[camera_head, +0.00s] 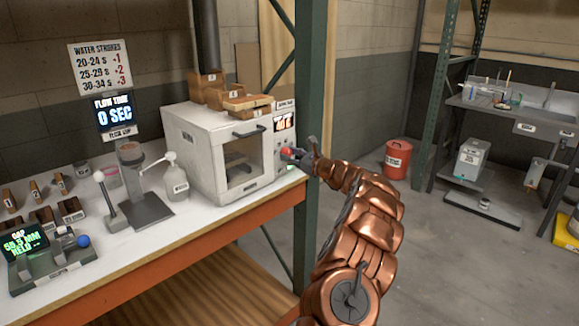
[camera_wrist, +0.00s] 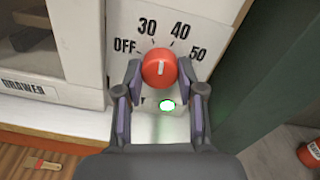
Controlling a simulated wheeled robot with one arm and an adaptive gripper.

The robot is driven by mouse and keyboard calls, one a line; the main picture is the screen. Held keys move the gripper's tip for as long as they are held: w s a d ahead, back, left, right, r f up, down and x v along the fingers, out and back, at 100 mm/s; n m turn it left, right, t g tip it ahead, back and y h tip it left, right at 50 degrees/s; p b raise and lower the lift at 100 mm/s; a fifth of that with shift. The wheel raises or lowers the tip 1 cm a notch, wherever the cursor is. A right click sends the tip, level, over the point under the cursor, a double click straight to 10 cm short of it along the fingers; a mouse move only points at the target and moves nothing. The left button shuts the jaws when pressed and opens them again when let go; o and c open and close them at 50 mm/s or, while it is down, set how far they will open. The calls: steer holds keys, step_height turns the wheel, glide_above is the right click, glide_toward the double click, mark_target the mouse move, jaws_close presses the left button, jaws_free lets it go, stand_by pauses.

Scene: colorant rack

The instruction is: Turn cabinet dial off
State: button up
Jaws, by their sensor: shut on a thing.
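The white cabinet (camera_head: 215,148) with a glass door stands at the right end of the bench. Its red dial (camera_wrist: 159,68) sits on the front panel under the marks OFF, 30, 40 and 50. The dial's white line points about straight up, between 30 and 40. A green lamp (camera_wrist: 167,105) glows just below the dial. My gripper (camera_wrist: 160,80) has one finger on each side of the dial and is shut on it. In the head view the dial (camera_head: 287,154) shows at the cabinet's right front, with my gripper (camera_head: 297,156) at it.
A green post (camera_head: 314,120) stands close to the right of the cabinet. Small wooden boxes (camera_head: 235,97) sit on the cabinet top. A white pump bottle (camera_head: 177,183) and a grey stand (camera_head: 146,208) are left on the bench. A red bucket (camera_head: 397,160) is on the floor.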

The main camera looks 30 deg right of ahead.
steer(key=n+b, duration=0.3)
steer(key=b, duration=0.1)
steer(key=shift+a+f+n+b, duration=0.1)
steer(key=shift+f+n+b, duration=0.2)
steer(key=shift+n+b, duration=0.1)
steer(key=n+b, duration=0.3)
steer(key=b, duration=0.1)
steer(key=shift+n, duration=0.3)
steer(key=n+b, duration=0.2)
steer(key=b, duration=0.1)
steer(key=n+b, duration=0.3)
steer(key=shift+w+a+r, duration=0.1)
steer(key=shift+r, duration=0.05)
steer(key=shift+r+n+h+b, duration=0.1)
steer(key=shift+n+h+b, duration=0.2)
steer(key=shift+n+b, duration=0.25)
steer(key=shift+r, duration=0.1)
steer(key=o, duration=1.1)
steer(key=shift+o, duration=0.2)
